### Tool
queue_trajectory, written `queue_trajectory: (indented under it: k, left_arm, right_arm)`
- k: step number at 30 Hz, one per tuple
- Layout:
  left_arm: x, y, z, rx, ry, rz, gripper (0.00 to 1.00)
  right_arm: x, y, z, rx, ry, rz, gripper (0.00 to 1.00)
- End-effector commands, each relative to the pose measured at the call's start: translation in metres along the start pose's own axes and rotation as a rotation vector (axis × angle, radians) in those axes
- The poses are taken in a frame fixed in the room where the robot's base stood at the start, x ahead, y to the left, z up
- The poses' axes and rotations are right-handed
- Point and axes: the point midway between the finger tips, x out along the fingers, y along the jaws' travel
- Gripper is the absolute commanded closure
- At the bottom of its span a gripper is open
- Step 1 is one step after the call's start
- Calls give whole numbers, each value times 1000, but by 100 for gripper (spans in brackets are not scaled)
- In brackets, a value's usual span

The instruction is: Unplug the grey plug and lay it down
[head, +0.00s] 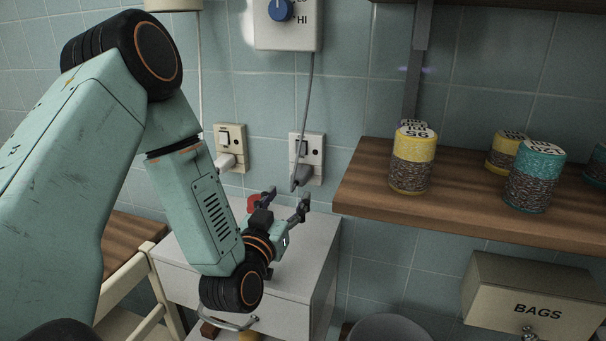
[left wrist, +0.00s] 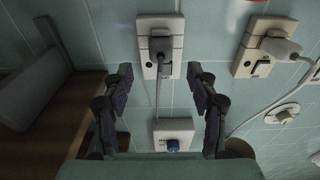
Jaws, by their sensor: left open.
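The grey plug (head: 300,176) sits in the right wall socket (head: 313,146), with a grey cord running up to a dial box (head: 288,25). The left wrist view, which looks upside down, shows the plug (left wrist: 159,47) in its socket, with the cord trailing down the picture to the box (left wrist: 173,134). My left gripper (head: 286,199) is open and empty, just in front of and below the socket. In the left wrist view its fingers (left wrist: 160,75) stand apart on either side of the cord line, short of the plug. My right gripper is in neither view.
A second socket (head: 236,137) with a white plug (head: 226,161) is to the left. Below is a white cabinet (head: 318,238) with clear top space and a red object (head: 252,204). A wooden shelf (head: 365,192) with several jars (head: 412,165) juts out at right.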

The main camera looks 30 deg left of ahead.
Motion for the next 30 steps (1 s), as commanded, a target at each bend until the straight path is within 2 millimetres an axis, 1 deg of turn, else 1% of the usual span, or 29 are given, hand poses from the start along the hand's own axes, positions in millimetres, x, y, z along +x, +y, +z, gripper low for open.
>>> queue_trajectory:
  k: [7,11,14,24,30]
  left_arm:
    - [-1,0,0,0,-1,0,42]
    - [3,0,0,1,0,0,42]
    - [12,0,0,2,2,0,42]
    - [57,0,0,1,3,0,42]
    - [79,0,0,2,2,-1,42]
  right_arm:
    - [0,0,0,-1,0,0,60]
    - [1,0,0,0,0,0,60]
    - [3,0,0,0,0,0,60]
    - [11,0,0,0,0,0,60]
    - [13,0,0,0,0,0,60]
